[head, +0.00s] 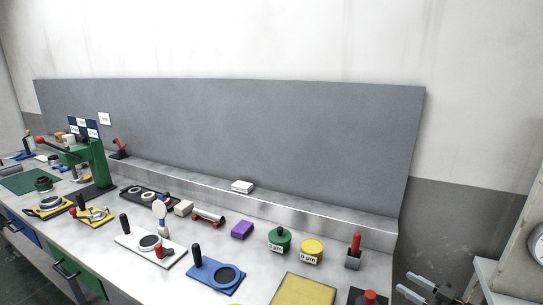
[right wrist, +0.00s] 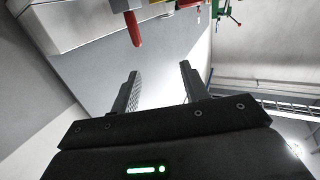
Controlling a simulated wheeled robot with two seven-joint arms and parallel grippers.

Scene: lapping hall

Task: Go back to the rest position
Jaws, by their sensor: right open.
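My right gripper (head: 412,287) is at the lower right of the head view, beyond the right end of the bench. Its two fingers are apart. In the right wrist view the gripper (right wrist: 160,84) is open, with nothing between its fingers. The left gripper does not show in either view.
A steel bench (head: 135,268) runs below a grey back panel (head: 240,130). On it are a green press (head: 92,158), a blue plate (head: 215,275), a purple block (head: 242,229), a green jar (head: 279,239), a yellow jar (head: 312,251) and a red-handled tool (head: 355,245). A pale surface (head: 500,280) stands at the far right.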

